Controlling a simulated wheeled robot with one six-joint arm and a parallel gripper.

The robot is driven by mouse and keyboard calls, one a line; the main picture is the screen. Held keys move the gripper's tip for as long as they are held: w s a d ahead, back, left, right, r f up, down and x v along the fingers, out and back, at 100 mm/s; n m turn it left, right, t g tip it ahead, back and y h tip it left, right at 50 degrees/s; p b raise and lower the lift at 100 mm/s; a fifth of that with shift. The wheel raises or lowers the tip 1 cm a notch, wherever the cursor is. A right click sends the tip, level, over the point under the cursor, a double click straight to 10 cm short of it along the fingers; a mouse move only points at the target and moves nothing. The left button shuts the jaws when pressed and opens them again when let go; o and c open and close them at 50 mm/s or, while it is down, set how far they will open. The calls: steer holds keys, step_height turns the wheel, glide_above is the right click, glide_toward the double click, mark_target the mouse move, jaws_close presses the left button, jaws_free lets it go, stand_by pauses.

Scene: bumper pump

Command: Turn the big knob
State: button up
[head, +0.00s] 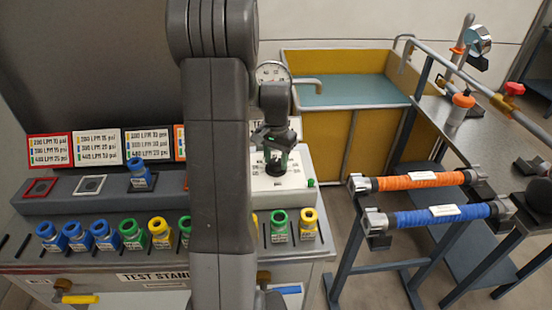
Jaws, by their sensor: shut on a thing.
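The big knob (276,168) is dark and sits on a white dial plate (290,183) with printed marks, on the right part of the test stand. My gripper (274,150) points down over the plate and is shut on the knob. The fingers cover most of the knob, and a bit of green shows between them. The knob's pointer and exact angle cannot be made out. My arm hides the part of the stand just left of the plate.
Blue, green and yellow nozzles (131,233) line the stand's front, and one blue nozzle (139,173) stands on the ledge. A yellow tank (350,125) is behind. Orange (420,181) and blue (430,215) hoses lie on a rack at right.

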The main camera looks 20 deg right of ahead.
mark_target(276, 162)
steer(key=o, duration=1)
steer(key=shift+c, duration=0.2)
step_height(276, 162, up, 14)
steer(key=shift+f, duration=0.1)
step_height(276, 162, down, 14)
steer(key=shift+r, duration=0.1)
stand_by(0.4)
steer(key=shift+r, duration=0.1)
